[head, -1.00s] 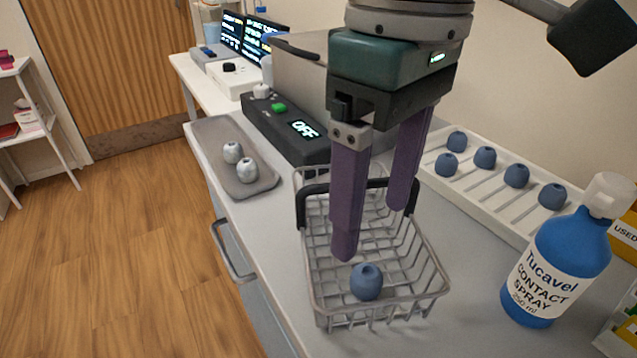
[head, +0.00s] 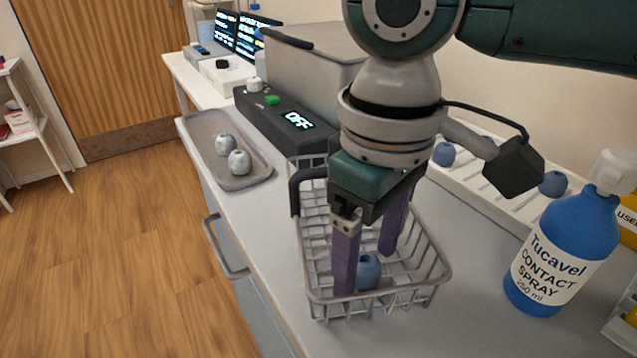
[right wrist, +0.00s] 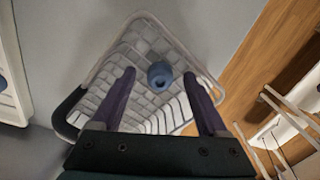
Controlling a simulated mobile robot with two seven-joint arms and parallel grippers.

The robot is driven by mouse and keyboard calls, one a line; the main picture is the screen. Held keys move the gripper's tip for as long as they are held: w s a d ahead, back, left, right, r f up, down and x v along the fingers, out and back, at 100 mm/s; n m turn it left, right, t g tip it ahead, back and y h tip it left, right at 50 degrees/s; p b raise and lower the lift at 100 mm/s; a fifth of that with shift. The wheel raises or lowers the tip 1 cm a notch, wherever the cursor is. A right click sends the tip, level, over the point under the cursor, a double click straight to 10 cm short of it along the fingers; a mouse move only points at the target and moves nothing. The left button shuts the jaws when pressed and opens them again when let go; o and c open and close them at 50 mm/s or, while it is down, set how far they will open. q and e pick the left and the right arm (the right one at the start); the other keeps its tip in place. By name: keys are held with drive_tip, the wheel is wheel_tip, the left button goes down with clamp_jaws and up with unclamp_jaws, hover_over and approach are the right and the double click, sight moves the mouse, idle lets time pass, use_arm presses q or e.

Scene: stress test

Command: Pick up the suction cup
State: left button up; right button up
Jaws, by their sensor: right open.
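A blue suction cup (head: 369,271) sits in the grey wire basket (head: 433,262), near its front end. It also shows in the right wrist view (right wrist: 160,74), between and slightly beyond the fingertips. My right gripper (head: 364,270) is open, with its purple fingers reaching down into the basket, one on each side of the cup. In the right wrist view the fingers (right wrist: 158,76) stand apart, with a gap on both sides of the cup. One finger partly covers the cup in the head view. My left gripper is not in view.
A blue contact spray bottle (head: 562,250) stands right of the basket. Behind it, a white rack (head: 487,204) holds more blue cups, partly hidden by my arm. A grey tray (head: 205,126) with two pale cups lies left. The dark device (head: 270,122) reads OFF.

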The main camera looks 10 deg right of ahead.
clamp_jaws()
idle(0.5)
drive_tip(key=shift+r, duration=0.1)
